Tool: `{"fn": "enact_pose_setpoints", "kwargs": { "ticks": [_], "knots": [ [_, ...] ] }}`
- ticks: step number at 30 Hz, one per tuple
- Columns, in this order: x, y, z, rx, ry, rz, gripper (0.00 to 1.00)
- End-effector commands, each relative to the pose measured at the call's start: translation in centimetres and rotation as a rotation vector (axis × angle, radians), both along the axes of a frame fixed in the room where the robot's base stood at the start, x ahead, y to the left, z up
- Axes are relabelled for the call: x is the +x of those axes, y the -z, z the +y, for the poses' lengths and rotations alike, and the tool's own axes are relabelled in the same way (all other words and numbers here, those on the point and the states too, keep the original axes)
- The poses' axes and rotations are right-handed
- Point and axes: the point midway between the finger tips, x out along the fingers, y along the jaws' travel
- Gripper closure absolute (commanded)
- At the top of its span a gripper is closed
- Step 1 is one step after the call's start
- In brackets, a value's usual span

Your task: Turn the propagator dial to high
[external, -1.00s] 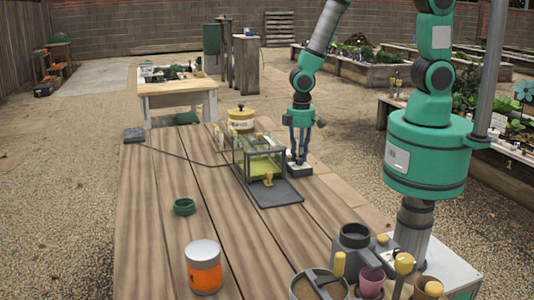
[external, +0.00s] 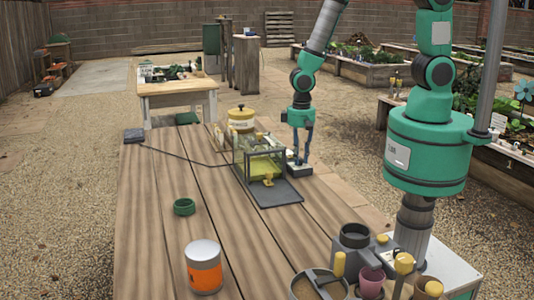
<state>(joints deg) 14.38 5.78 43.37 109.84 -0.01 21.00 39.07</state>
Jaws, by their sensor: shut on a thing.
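The propagator (external: 258,158) is a clear-walled box with yellow-green contents, on a dark mat on the wooden table. A small pale control box (external: 300,170) with a dark base sits against its right side. My gripper (external: 302,163) points straight down onto the top of this box, its fingers close together and shut on the dial there. The dial itself is too small and too covered by the fingers to see. Its setting and markings cannot be read.
A yellow-lidded jar (external: 241,119) stands just behind the propagator. A dark cable (external: 185,155) runs left to a small grey block (external: 134,136). Pots and a grey holder (external: 354,237) crowd the front right.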

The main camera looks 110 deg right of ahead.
Motion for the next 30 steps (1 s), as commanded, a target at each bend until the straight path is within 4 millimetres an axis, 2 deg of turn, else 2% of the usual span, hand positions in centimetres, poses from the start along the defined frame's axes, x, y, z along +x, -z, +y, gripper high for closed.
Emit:
{"fn": "enact_pose_setpoints", "kwargs": {
  "ticks": [9, 10, 12, 23, 30],
  "knots": [
    [-0.1, 0.0, 0.1, 0.000, 0.001, 0.001, 1.00],
    [-0.1, 0.0, 0.1, 0.000, 0.001, 0.001, 0.74],
    [-0.1, 0.0, 0.1, 0.000, 0.001, 0.001, 0.60],
    [0.0, -0.1, 0.0, 0.000, 0.001, 0.000, 0.59],
    [0.0, -1.5, 0.0, 0.000, 0.001, -0.001, 0.59]
  ]
}}
